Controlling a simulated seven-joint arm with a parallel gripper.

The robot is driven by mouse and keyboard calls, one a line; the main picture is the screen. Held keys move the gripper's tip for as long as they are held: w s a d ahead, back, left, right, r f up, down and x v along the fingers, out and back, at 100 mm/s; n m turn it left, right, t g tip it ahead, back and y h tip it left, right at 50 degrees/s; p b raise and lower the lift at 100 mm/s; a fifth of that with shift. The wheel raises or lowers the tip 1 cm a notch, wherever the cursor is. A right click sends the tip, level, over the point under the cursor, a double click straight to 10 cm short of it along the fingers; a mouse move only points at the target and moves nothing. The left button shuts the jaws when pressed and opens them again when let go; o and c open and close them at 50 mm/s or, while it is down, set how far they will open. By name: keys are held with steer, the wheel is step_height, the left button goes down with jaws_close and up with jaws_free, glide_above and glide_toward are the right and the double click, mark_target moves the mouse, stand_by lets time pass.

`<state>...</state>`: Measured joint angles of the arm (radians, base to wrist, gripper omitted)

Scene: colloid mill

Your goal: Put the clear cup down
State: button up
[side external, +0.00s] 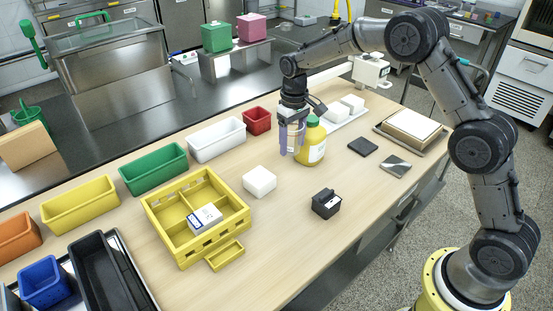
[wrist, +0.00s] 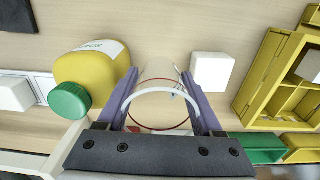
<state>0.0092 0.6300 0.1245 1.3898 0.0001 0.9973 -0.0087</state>
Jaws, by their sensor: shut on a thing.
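My gripper (side external: 292,139) is shut on the clear cup. In the wrist view the clear cup (wrist: 160,93) sits between the two purple fingers of my gripper (wrist: 170,95), its round rim towards the camera. In the side view the cup is mostly hidden by the fingers. The fingers are upright, just left of a yellow bottle (side external: 312,146) with a green cap. I cannot tell whether the cup's base touches the table.
A white block (side external: 259,181) and a yellow divided crate (side external: 160,220) stand to the left. Red (side external: 257,121), white (side external: 216,140) and green (side external: 153,169) bins line the back. A black device (side external: 326,203) stands in front. Bare wooden table (side external: 295,225) lies between them.

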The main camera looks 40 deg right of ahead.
glide_above(279, 167)
step_height(279, 167, down, 6)
steer(key=shift+f, duration=1.6)
steer(key=shift+f, duration=0.15)
steer(key=o, duration=1.3)
